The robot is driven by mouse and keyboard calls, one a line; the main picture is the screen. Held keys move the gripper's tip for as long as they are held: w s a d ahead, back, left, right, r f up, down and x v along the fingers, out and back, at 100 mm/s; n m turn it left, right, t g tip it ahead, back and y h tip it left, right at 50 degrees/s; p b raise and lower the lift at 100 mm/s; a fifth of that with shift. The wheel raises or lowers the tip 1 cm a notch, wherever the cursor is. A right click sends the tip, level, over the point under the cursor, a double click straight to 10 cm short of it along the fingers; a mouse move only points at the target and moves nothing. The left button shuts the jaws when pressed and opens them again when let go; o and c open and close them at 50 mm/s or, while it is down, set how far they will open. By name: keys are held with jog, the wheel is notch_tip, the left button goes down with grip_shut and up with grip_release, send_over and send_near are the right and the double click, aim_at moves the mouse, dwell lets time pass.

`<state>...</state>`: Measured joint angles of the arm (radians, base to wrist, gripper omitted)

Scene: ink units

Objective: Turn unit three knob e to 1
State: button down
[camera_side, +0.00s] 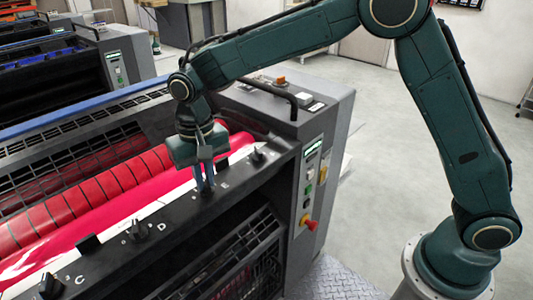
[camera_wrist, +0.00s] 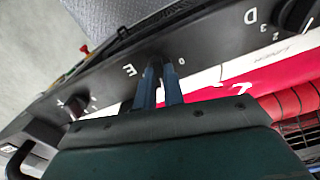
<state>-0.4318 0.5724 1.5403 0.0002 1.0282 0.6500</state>
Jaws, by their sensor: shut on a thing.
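My gripper (camera_side: 204,184) points down at the black front rail (camera_side: 183,209) of the nearest ink unit, the one with magenta ink. In the wrist view, my gripper (camera_wrist: 158,88) has its two blue fingers closed around the dark knob e (camera_wrist: 154,64). A white letter E is printed beside this knob, and a 0 mark shows on its other side. The knob is mostly hidden by the fingers in both views, so I cannot tell where its pointer stands.
Knob D (camera_side: 137,230) and knob C (camera_side: 50,286) sit along the rail to the left. Another knob (camera_side: 258,155) is to the right. A side panel with buttons (camera_side: 314,185) and a black handle (camera_side: 270,94) are at the unit's right end.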

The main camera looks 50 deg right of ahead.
jog(key=n, duration=0.3)
jog(key=shift+n, duration=2.2)
jog(key=c, duration=1.5)
grip_release()
jog(key=shift+r, duration=0.15)
notch_tip(320, 180, up, 14)
jog(key=shift+f, duration=0.25)
